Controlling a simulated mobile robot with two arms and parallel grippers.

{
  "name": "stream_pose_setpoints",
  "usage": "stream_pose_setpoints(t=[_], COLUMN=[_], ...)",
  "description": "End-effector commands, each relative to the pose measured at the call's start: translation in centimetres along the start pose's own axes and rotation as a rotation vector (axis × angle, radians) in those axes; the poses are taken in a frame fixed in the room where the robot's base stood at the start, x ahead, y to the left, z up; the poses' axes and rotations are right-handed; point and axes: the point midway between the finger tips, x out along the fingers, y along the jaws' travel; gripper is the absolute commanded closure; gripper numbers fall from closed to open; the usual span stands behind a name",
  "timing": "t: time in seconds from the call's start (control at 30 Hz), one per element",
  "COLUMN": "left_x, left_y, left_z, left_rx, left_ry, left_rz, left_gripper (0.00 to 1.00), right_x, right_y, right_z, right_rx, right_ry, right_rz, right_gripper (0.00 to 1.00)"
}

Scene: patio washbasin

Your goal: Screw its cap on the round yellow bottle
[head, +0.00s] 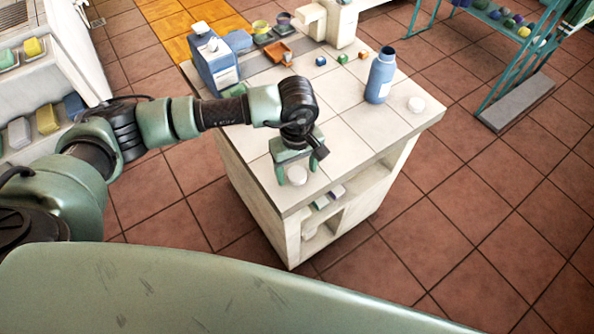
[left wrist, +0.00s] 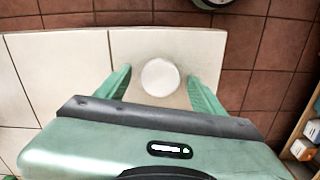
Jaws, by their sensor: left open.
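A white round cap (head: 297,175) lies on the tiled counter top (head: 345,140) near its front corner. My left gripper (head: 296,166) is over it, open, pointing down. In the left wrist view the cap (left wrist: 160,77) sits between the two green fingers (left wrist: 162,88), with a gap on each side. A second white cap (head: 416,104) lies near the right corner, beside an open-necked blue bottle (head: 380,78) standing upright. I cannot make out a round yellow bottle in either view. My right gripper is not in view.
A blue jug (head: 213,62) stands at the back left of the counter. An orange-brown tray (head: 279,53), small cups, a white dispenser (head: 327,20) and small coloured cubes (head: 342,58) line the back. The middle of the counter is clear. A teal rack (head: 530,45) stands far right.

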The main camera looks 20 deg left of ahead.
Motion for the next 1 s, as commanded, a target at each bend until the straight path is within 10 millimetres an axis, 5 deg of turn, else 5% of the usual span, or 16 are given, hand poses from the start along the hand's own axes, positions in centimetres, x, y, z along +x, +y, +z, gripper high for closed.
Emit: stream_pose_setpoints(t=[0.23,0.47,0.5,1.0], left_x=[0.0,0.0,0.0,-1.5], left_y=[0.0,0.0,0.0,0.1], left_z=[0.0,0.0,0.0,-0.1], left_rx=[0.000,0.000,0.000,0.000], left_ry=[0.000,0.000,0.000,0.002], left_rz=[0.000,0.000,0.000,0.002], left_gripper=[0.32,0.93,0.95,0.95], right_x=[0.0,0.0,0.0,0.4], right_y=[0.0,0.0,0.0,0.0], right_z=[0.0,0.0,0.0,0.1], right_rx=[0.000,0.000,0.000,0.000], right_ry=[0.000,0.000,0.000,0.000], right_rz=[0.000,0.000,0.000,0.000], right_gripper=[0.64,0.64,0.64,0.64])
